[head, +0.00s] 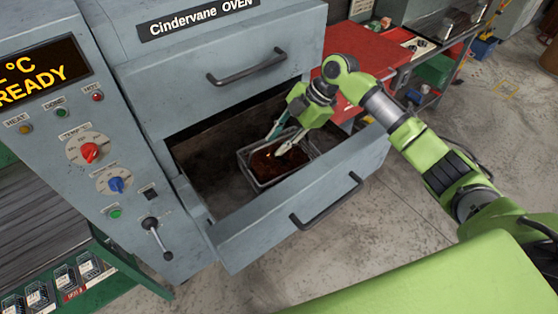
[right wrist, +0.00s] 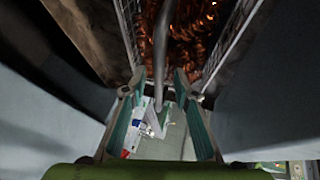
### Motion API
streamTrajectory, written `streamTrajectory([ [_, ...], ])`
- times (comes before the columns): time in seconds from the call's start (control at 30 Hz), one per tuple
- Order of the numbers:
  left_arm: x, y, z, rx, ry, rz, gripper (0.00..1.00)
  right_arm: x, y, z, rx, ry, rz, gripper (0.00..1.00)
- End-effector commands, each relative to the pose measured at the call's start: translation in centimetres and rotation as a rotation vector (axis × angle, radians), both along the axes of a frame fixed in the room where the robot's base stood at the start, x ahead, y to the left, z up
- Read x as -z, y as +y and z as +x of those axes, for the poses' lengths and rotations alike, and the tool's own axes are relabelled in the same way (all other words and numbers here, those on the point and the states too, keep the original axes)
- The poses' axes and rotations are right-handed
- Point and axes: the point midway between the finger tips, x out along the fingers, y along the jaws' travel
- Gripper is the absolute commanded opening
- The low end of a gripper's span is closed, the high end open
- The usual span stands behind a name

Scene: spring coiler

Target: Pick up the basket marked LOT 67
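A grey basket (head: 270,186) of reddish-brown coils sits in the open oven drawer in the head view. I cannot read a lot number on it. My right gripper (head: 276,146) reaches down over the basket with its fingers spread. In the right wrist view the fingers of the right gripper (right wrist: 159,80) stand apart, and a grey bar (right wrist: 161,50), apparently the basket's handle, runs between them. Neither finger clearly touches it. The copper-coloured coils (right wrist: 195,30) and the basket's mesh sides show beyond. My left gripper is not in view.
The open drawer (head: 320,185) has raised walls around the basket, with bare floor to its left. The Cindervane oven (head: 150,95) stands above and left. A red-topped bench (head: 365,50) is behind my right arm. Small cards (head: 65,280) line a green shelf at lower left.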

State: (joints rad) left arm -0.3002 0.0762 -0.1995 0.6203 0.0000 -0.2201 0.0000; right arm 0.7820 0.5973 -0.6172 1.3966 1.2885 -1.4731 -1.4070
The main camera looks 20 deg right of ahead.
Motion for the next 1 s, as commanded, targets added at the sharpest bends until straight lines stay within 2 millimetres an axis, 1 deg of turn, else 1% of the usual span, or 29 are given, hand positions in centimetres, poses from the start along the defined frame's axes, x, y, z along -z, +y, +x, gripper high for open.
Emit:
streamTrajectory([
  [0.17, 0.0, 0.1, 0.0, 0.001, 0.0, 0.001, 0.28, 0.0, 0.0, 0.0, 0.0, 0.0, 0.0, 0.27],
  [0.2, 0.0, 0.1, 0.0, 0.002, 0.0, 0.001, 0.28, 0.0, 0.0, 0.0, 0.0, 0.0, 0.0, 0.17],
  [0.27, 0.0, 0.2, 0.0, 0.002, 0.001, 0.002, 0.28, 0.0, 0.0, 0.0, 0.0, 0.0, 0.0, 0.01],
  [0.3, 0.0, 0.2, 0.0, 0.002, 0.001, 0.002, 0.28, 0.0, 0.0, 0.0, 0.0, 0.0, 0.0, 0.0],
  [0.47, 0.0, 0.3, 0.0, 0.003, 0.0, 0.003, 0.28, 0.0, 0.0, 0.0, 0.0, 0.0, 0.001, 0.0],
  [0.73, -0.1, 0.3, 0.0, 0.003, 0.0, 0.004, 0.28, -0.6, 0.1, 0.1, 0.0, -0.005, 0.003, 0.0],
  [0.77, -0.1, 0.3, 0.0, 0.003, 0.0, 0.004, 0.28, -0.8, 0.1, 0.1, -0.001, -0.005, 0.003, 0.0],
  [0.87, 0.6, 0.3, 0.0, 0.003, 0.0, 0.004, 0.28, -1.8, 0.1, 0.2, -0.001, -0.009, 0.005, 0.0],
  [1.0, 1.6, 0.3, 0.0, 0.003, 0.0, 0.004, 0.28, -4.4, 0.1, 0.3, -0.001, -0.012, 0.004, 0.0],
])
